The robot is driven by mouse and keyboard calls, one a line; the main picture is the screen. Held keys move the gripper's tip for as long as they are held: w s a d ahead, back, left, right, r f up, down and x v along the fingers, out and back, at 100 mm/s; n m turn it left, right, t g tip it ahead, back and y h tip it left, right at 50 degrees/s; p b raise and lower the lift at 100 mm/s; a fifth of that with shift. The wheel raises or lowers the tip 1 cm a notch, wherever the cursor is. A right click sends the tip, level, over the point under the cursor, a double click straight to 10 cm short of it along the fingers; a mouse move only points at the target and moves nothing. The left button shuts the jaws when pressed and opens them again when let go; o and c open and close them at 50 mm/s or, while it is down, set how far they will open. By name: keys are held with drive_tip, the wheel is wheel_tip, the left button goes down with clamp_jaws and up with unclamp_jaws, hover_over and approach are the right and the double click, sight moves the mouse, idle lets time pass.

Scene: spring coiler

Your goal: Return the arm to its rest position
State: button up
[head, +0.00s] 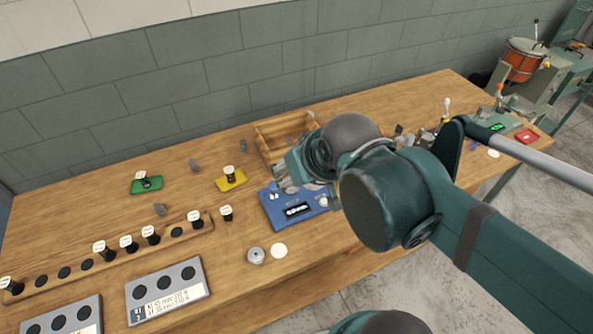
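My arm reaches in from the right and stretches out over the wooden workbench (330,262). My gripper (276,184) is at the far end of the arm, just above the upper edge of a blue device (275,215) with a dark display. The gripper is small here and partly hidden by my own wrist. I cannot tell whether its fingers are open or shut, or whether it touches the device.
A wooden bin (262,146) stands close behind the gripper. A yellow pad (231,181) and a green pad (146,186) lie left of it. A wooden rack (70,284) holds several black-and-white pieces. Grey trays (168,293) lie in front. Small machines stand at the bench's right end.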

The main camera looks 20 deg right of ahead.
drive_tip(key=shift+f, duration=0.1)
wheel_tip(320, 180, down, 6)
drive_tip(key=b, duration=0.6)
idle(1.1)
